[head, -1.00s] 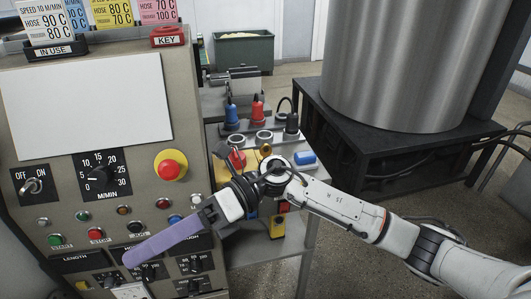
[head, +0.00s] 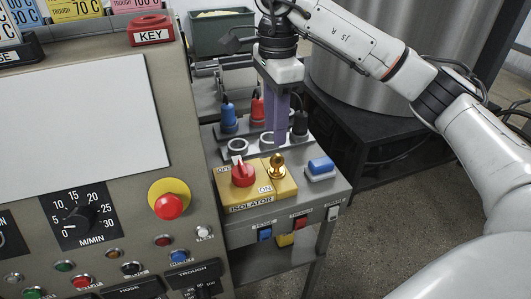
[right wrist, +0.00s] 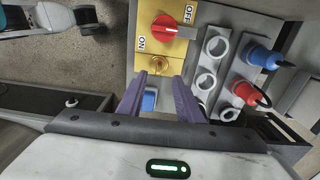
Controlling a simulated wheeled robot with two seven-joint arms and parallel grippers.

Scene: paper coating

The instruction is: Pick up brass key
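The brass key (head: 277,165) stands upright in the yellow isolator panel (head: 240,195), right of the red switch knob (head: 243,172). The brass key also shows in the right wrist view (right wrist: 159,63), just beyond the fingertips. My right gripper (head: 276,138) points down above and slightly behind the key in the head view. Its two purple fingers are spread apart in the right wrist view (right wrist: 158,85), with nothing held between them. My left gripper is not in view.
A blue button (head: 320,166) is right of the key. Blue (head: 229,118) and red (head: 257,110) plugs and grey ring sockets (head: 237,146) stand behind the isolator. The control panel with a red stop button (head: 169,206) and a red KEY holder (head: 151,33) is at left.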

